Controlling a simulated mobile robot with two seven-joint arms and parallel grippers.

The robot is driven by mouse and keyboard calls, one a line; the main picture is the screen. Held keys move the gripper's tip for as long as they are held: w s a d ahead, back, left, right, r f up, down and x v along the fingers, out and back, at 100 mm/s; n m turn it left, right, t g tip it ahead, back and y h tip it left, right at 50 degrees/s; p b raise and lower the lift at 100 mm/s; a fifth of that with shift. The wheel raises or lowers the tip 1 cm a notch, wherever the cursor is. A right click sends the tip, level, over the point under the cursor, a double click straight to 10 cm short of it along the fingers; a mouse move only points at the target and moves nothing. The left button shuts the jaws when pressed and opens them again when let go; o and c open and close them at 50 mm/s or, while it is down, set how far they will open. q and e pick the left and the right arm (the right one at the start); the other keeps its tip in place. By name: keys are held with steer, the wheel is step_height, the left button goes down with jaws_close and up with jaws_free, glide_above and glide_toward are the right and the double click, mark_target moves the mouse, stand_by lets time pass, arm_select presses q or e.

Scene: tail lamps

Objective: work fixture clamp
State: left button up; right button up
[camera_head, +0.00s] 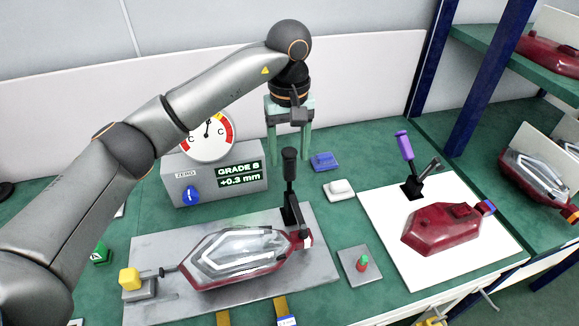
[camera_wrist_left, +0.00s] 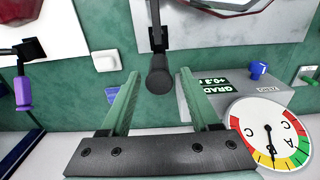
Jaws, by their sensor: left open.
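My left gripper (camera_head: 289,158) is open, its green fingers pointing down just behind the black clamp handle (camera_head: 290,166). The handle stands upright on the grey fixture plate (camera_head: 150,250). In the left wrist view the round handle end (camera_wrist_left: 160,78) appears between the spread fingers (camera_wrist_left: 158,72), with no contact visible; its depth relative to the fingertips is unclear. A red tail lamp (camera_head: 240,258) with a clear lens lies on the plate beside the clamp. A yellow block (camera_head: 130,279) is at the plate's left end. My right gripper is not shown.
A dial gauge (camera_head: 208,135) stands on a grey box (camera_head: 180,184) behind the fixture. A purple-handled clamp (camera_head: 405,146) and another red lamp (camera_head: 440,228) are on a white board (camera_head: 385,235). Blue (camera_head: 324,161) and white (camera_head: 339,189) blocks lie between. A shelf rack (camera_head: 490,50) stands right.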

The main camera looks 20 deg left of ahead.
mark_target(289, 167)
arm_select(q)
steer(key=shift+f, duration=2.3)
jaws_close()
